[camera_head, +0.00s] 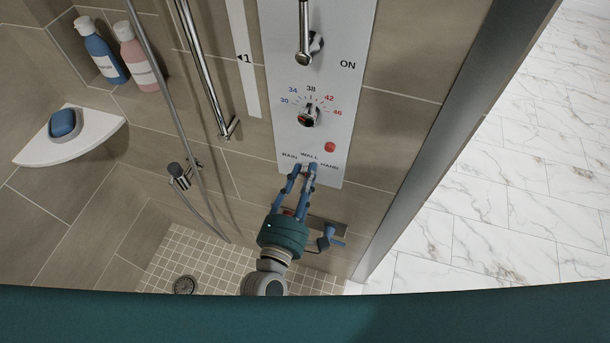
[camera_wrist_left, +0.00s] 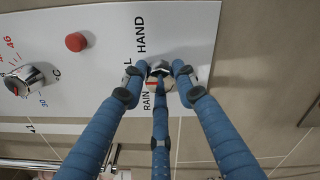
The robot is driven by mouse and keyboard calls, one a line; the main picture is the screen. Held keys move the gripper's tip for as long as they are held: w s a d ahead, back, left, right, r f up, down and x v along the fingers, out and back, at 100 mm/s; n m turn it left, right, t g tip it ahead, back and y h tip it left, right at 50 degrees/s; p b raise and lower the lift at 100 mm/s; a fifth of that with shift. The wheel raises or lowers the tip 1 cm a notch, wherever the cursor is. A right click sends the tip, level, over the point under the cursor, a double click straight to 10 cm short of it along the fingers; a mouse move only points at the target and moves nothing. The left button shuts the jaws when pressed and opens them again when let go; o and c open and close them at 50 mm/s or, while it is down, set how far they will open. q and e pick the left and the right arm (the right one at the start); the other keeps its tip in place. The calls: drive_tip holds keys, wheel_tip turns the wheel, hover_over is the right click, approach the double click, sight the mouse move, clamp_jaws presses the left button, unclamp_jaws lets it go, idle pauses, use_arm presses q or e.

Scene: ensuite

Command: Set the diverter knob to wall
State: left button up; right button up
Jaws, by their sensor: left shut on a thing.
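The diverter knob (camera_wrist_left: 158,82) is a small pale metallic knob with a red mark, low on the white shower panel (camera_head: 338,90). The labels RAIN, WALL and HAND (camera_head: 309,157) are printed above it in the head view. My left gripper (camera_head: 302,170) has blue fingers, and they are closed around the knob. In the left wrist view, the fingertips (camera_wrist_left: 161,76) touch or nearly cover its sides. The red mark faces the label side, but I cannot tell exactly which label it meets. A finger hides part of WALL. My right gripper is not in view.
Above the knob are a red button (camera_head: 330,147), a temperature knob (camera_head: 309,116) and a lever (camera_head: 304,40). A hose (camera_head: 165,90) and rail (camera_head: 205,75) run left of the panel. A blue-handled fitting (camera_head: 328,239) is close to my left gripper's right side.

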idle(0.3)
use_arm(q)
drive_tip(key=o, duration=1.1)
drive_tip(key=shift+o, duration=0.2)
drive_tip(key=v, duration=1.2)
drive_tip(key=shift+f, duration=0.1)
drive_tip(key=s+a+f+m+g+y+b, duration=0.1)
drive_tip(key=s+a+f+m+g, duration=0.3)
drive_tip(key=f, duration=0.7)
drive_tip(key=s+a+f+m+g, duration=0.1)
drive_tip(key=f+m, duration=0.4)
drive_tip(key=f, duration=0.7)
drive_tip(key=s+a+f+m+g+y+b, duration=0.1)
drive_tip(key=s+a+f+m+g, duration=0.3)
drive_tip(key=f, duration=0.7)
drive_tip(key=s+a+f+m+g+y+b, duration=0.1)
drive_tip(key=s+a+f+m+g, duration=0.2)
drive_tip(key=s+f, duration=0.6)
drive_tip(key=s+a+f+m+g+y, duration=0.2)
drive_tip(key=s+a+f+m+g, duration=0.2)
drive_tip(key=s+a+f+m, duration=0.3)
drive_tip(key=s+a+f, duration=0.1)
drive_tip(key=s, duration=0.2)
drive_tip(key=shift+s+f+y+b, duration=0.2)
drive_tip(key=shift+f+y+b, duration=0.1)
drive_tip(key=shift+f+b, duration=0.1)
